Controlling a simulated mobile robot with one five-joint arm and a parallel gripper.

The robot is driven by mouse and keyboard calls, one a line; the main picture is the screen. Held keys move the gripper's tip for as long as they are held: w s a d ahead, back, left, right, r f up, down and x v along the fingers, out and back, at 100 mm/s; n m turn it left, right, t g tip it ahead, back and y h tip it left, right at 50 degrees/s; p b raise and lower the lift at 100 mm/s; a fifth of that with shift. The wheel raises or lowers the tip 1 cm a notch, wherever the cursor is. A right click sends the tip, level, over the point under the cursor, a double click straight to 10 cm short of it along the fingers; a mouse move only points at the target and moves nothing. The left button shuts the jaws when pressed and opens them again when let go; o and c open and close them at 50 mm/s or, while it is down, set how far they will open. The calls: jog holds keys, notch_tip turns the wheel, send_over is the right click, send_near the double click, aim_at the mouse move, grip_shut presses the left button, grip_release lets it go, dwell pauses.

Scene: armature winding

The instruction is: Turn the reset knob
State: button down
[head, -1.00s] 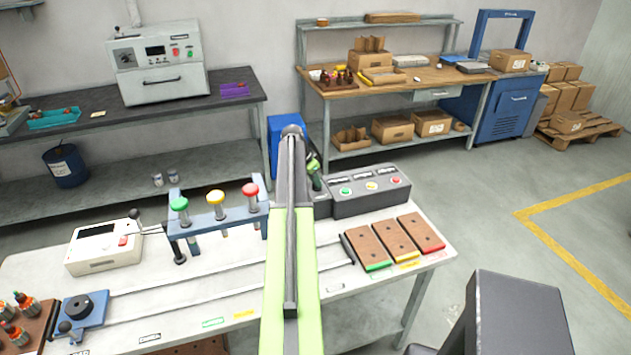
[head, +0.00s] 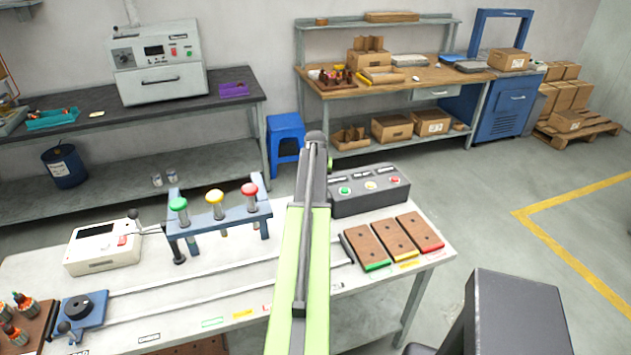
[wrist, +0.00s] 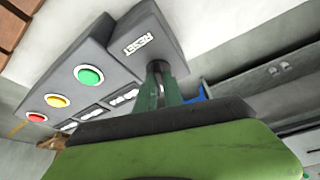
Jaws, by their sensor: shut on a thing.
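In the wrist view, a dark reset knob (wrist: 157,67) stands out from a small grey box (wrist: 148,32) labelled RESET. My gripper (wrist: 158,82) has its green fingers closed around the knob. The knob's turn angle cannot be read, as the fingers and my wrist cover much of it. In the head view, my arm hides the gripper, the knob and most of the reset box. The grey control box (head: 370,198) beside it shows there to the right of my arm.
The control box carries green (wrist: 90,75), yellow (wrist: 57,100) and red (wrist: 37,117) buttons close to my gripper. Brown boards (head: 394,240) lie in front of it on the white table (head: 330,290). A blue post rack (head: 218,219) stands to the left. A blue stool (head: 286,135) stands behind.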

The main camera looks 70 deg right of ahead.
jog(key=shift+n+t+y, duration=0.4)
jog(key=shift+n+t, duration=0.3)
jog(key=shift+n, duration=1.2)
jog(key=c, duration=1.5)
grip_release()
jog(key=shift+o, duration=0.2)
jog(key=shift+s, duration=0.1)
jog(key=p+v, duration=1.6)
jog(key=v, duration=0.1)
jog(key=shift+r, duration=0.15)
jog(key=shift+s+d, duration=0.1)
